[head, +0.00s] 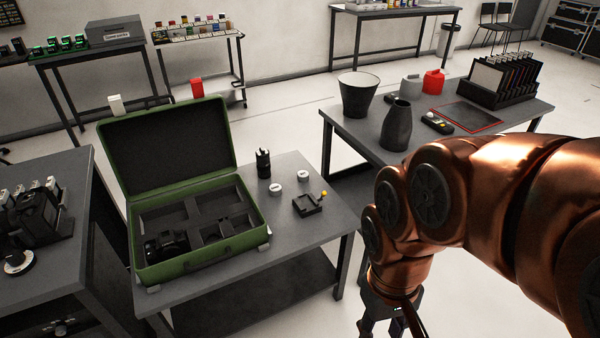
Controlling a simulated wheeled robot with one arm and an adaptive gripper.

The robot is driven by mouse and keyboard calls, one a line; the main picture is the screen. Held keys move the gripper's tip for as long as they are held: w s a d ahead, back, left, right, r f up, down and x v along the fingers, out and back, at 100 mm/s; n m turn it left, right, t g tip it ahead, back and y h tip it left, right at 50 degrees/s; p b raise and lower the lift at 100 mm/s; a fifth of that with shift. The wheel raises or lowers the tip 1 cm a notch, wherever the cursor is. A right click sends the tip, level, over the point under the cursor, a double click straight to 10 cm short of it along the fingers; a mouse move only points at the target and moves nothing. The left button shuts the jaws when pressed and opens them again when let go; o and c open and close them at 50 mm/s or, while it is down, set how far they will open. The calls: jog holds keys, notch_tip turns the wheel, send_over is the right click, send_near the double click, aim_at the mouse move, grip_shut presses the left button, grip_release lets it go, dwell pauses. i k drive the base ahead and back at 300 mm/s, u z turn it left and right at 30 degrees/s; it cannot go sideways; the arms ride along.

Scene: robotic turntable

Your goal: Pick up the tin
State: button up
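Two small white round tin-like items stand on the middle grey table, right of the green case: one nearer (275,189) and one a little farther back and right (303,178). I cannot tell which of them is the tin. My gripper (392,328) hangs at the bottom edge, to the right of this table and apart from both items. Its fingertips are cut off by the frame, so I cannot tell its opening.
An open green case (200,262) with a camera (168,245) inside fills the table's left. A black cylindrical object (263,163) and a small black tray (308,205) stand close to the white items. The right table (350,137) holds a bucket (358,95) and a dark vase (396,125).

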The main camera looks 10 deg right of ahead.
aim_at(302, 175)
jog(key=k, duration=0.65)
jog(key=z, duration=0.35)
jog(key=i, duration=1.35)
jog(key=u, duration=1.05)
jog(key=i, duration=0.4)
jog(key=u, duration=0.45)
